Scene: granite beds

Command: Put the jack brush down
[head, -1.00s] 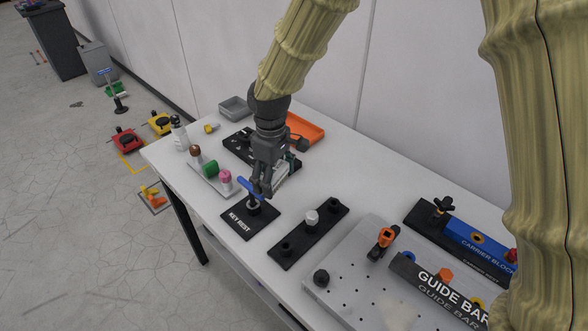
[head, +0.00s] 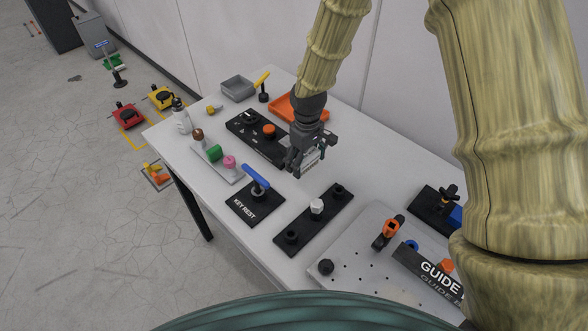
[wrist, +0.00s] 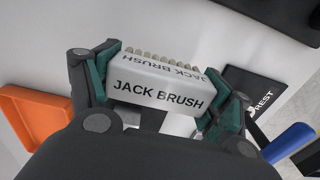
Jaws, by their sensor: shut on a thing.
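The jack brush (wrist: 158,92) is a white block with its name in dark letters and a row of pale bristles along one edge. My gripper (wrist: 172,80) is shut on it in the wrist view, with a green-padded finger at each end of the block. In the head view my gripper (head: 299,162) is over the white table, between the black socket board and the black bar with posts. Only a small pale part of the brush shows there, behind the fingers. I cannot tell whether the brush touches the table.
The white table (head: 215,124) has bare room around my gripper. The key rest (head: 243,208) with its blue-handled key (head: 256,178) is to the left. An orange tray (head: 282,104) lies behind, the black board (head: 247,136) behind left, and the black post bar (head: 331,205) in front.

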